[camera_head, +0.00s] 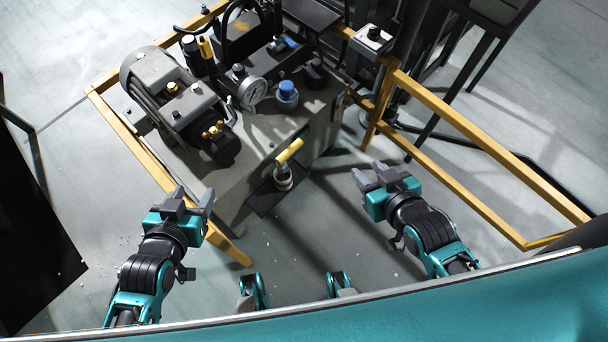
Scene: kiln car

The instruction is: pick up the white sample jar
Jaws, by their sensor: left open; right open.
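A small pale cylinder (283,178) stands on a dark plate (264,200) at the front of the grey machine, just below a yellow lever (289,152). It may be the white sample jar, but I cannot tell surely whether it is a jar or part of the valve. My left gripper (194,197) is open and empty, to the left of the cylinder, by the machine's front left corner. My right gripper (368,173) is open and empty, to the right of it. Neither gripper touches the cylinder.
The grey machine (246,150) carries a motor (168,88), a pressure gauge (252,90) and a blue cap (287,90). Yellow rails (470,130) stand on the right and on the left. Bare floor lies in front of the machine.

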